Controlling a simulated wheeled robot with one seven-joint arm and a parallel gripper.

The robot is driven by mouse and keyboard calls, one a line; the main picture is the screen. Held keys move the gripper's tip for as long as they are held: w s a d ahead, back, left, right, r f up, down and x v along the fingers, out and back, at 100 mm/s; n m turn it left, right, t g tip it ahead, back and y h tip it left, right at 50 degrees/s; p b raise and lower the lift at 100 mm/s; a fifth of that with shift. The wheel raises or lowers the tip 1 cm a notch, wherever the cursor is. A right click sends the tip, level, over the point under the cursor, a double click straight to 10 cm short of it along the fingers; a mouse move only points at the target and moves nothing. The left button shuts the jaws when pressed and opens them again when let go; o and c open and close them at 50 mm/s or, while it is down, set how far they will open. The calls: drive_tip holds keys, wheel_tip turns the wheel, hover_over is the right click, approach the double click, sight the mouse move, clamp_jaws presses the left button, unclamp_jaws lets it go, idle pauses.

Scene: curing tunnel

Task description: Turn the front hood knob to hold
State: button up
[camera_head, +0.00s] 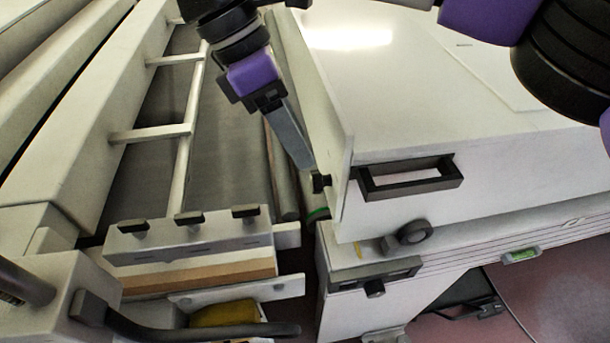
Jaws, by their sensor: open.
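The white hood (440,90) fills the upper right, with a black bar handle (412,180) on its front face. A small black knob (321,182) sits at the hood's lower left edge. A larger dark round knob (410,236) is on the pale ledge below the handle, with a yellow mark just left of it. I cannot tell which of these is the front hood knob, nor read any setting. My gripper (303,158) reaches down from the top, its grey fingertips just above the small black knob. It is open; contact with that knob cannot be told.
A pale block (190,242) with black knobs stands at lower left, beside a railed conveyor (215,150). A dark curved bar (190,328) and a yellow object (223,314) lie at the bottom. A small green level (521,255) is on the right ledge.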

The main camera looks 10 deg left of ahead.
sight(312, 173)
drive_tip(key=shift+w+a+b+x, duration=0.1)
drive_tip(key=shift+a+b+x, duration=0.1)
drive_tip(key=shift+x, duration=1.95)
drive_tip(key=shift+w+a+b+x, duration=0.1)
drive_tip(key=shift+a+b+x, duration=0.1)
drive_tip(key=shift+x, duration=1.9)
drive_tip(key=shift+f, duration=0.2)
clamp_jaws()
